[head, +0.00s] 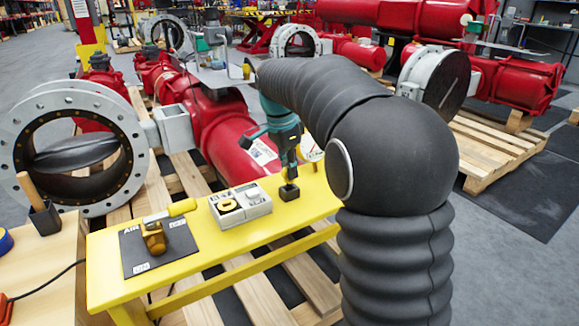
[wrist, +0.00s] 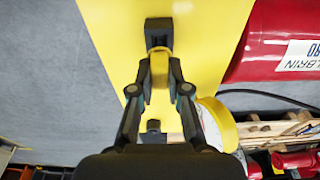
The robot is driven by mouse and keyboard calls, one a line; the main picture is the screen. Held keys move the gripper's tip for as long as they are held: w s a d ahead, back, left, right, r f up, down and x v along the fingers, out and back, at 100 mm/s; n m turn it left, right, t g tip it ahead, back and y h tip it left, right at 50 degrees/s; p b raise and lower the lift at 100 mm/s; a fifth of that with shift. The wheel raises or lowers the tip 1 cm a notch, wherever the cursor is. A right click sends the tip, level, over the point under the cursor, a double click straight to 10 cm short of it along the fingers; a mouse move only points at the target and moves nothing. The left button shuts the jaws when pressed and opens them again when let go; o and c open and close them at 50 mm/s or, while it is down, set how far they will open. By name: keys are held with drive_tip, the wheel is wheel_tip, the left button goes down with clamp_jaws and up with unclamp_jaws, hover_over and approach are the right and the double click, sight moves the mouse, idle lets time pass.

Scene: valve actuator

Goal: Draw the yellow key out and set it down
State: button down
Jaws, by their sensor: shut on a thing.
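My gripper (wrist: 160,82) is shut on the yellow key (wrist: 160,68), which shows as a rounded yellow piece between the two fingers. A dark block (wrist: 158,27) lies just beyond the fingertips and the key. In the head view my gripper (head: 290,168) points down over the same small dark block (head: 289,192) on the yellow bench (head: 205,262). The key cannot be made out in the head view. The key's far end is hidden, so I cannot tell whether it is in the block.
A grey switch box (head: 258,202) stands left of the block. Further left, a brass valve with a yellow handle (head: 154,240) sits on a dark mat (head: 135,254). A white and yellow round gauge (head: 311,150) is close behind my gripper. The bench front between box and block is clear.

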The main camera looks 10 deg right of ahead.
sight(283, 173)
drive_tip(key=shift+f+b, duration=0.55)
drive_tip(key=shift+f, duration=0.5)
drive_tip(key=c, duration=1.1)
unclamp_jaws()
drive_tip(key=shift+o, duration=0.2)
drive_tip(key=shift+r, duration=0.1)
wheel_tip(283, 173, up, 12)
drive_tip(key=a, duration=0.1)
drive_tip(key=shift+s+a, duration=0.25)
drive_tip(key=shift+a, duration=0.1)
